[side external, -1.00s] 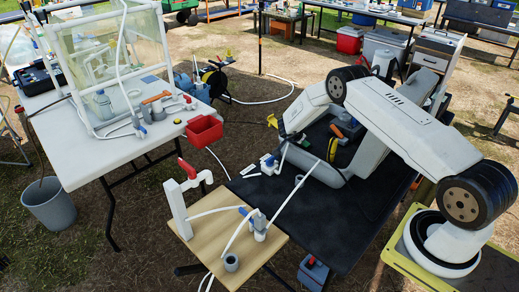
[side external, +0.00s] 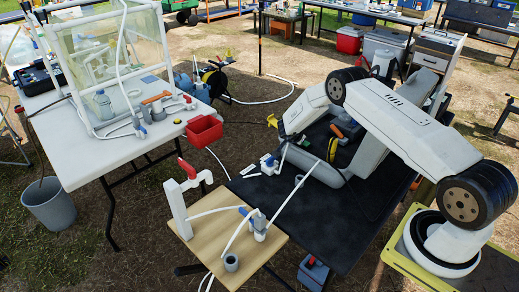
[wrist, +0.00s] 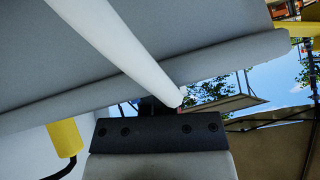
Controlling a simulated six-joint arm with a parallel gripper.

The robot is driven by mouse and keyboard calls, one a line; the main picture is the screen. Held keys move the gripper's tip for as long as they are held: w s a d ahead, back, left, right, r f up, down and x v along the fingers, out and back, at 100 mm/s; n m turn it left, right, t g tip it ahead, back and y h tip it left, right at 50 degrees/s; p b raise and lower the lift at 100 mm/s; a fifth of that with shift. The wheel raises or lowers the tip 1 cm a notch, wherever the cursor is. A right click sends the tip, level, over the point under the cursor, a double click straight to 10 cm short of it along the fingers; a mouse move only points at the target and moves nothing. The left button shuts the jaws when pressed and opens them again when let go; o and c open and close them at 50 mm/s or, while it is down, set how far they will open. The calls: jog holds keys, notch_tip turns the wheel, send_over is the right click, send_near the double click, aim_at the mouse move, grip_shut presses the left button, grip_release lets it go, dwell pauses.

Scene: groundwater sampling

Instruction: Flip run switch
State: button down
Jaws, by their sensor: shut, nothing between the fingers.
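My gripper (wrist: 162,106) shows only in part as a dark shape at the lower middle of the wrist view, beyond a dark bolted bracket; it looks shut. A pale tube crosses the wrist view in front of a grey surface, and nothing is seen held. In the side external view my arm reaches over the black table (side external: 290,222), and its links hide part of what lies there. I cannot make out the gripper's tips in that view. No run switch can be clearly told in either view. A small blue and white fitting (side external: 268,164) sits at the table's left edge.
A wooden board (side external: 205,238) carries a white pipe stand with a red handle (side external: 186,168) and a blue valve. Thin white tubes cross between the tables.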

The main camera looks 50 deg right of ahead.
jog(key=shift+s+f, duration=0.15)
jog(key=shift+s, duration=0.6)
jog(key=shift+r, duration=0.3)
jog(key=shift+s+r, duration=0.1)
jog(key=shift+r, duration=0.75)
jog(key=shift+s+r, duration=0.2)
jog(key=shift+r, duration=0.7)
jog(key=v, duration=1)
jog(key=shift+w, duration=0.1)
jog(key=shift+w+r, duration=0.2)
jog(key=shift+w, duration=0.4)
jog(key=shift+d+f, duration=0.1)
jog(key=shift+d, duration=0.05)
